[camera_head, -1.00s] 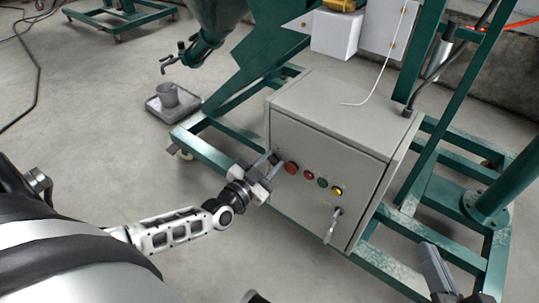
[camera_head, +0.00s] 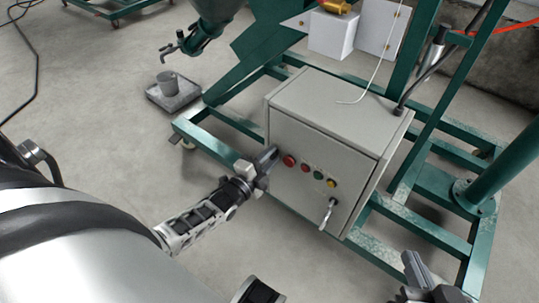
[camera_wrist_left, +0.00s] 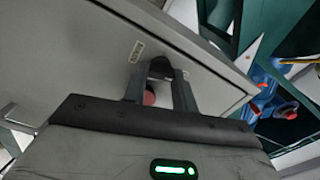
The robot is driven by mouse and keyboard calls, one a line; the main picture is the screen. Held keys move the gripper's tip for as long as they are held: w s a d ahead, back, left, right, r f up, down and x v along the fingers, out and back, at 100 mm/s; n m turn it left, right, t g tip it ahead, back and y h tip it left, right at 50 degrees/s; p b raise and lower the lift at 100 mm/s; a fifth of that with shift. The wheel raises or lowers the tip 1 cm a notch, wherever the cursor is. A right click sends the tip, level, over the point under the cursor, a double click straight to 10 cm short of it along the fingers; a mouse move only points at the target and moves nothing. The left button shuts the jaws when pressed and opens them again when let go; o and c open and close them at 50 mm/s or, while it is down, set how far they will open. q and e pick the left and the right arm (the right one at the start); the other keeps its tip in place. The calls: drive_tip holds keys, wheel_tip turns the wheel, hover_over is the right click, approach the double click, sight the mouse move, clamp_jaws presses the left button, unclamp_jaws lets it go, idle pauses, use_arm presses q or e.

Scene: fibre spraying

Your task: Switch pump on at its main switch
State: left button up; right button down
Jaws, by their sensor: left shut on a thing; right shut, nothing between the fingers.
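The pump's grey control box (camera_head: 325,118) stands on a green frame. On its front are a large red button (camera_head: 289,160), smaller red, green and yellow buttons, and a key-like handle (camera_head: 328,213). My left gripper (camera_head: 270,156) is at the panel's left edge, beside the red button, and hides the main switch there. In the left wrist view, the black switch knob (camera_wrist_left: 160,69) sits between the fingers of my left gripper (camera_wrist_left: 161,78), which are shut on it. A small label (camera_wrist_left: 137,51) is next to it. My right gripper (camera_head: 414,268) is shut and empty at the lower right.
Green frame beams (camera_head: 225,150) surround the box. A grey cup (camera_head: 168,82) stands in a tray (camera_head: 188,101) at the upper left. A thin white cable hangs over the box top.

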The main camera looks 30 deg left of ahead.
use_arm(q)
drive_tip(key=shift+f+m, duration=0.1)
drive_tip(key=shift+m, duration=1.5)
drive_tip(key=o, duration=0.7)
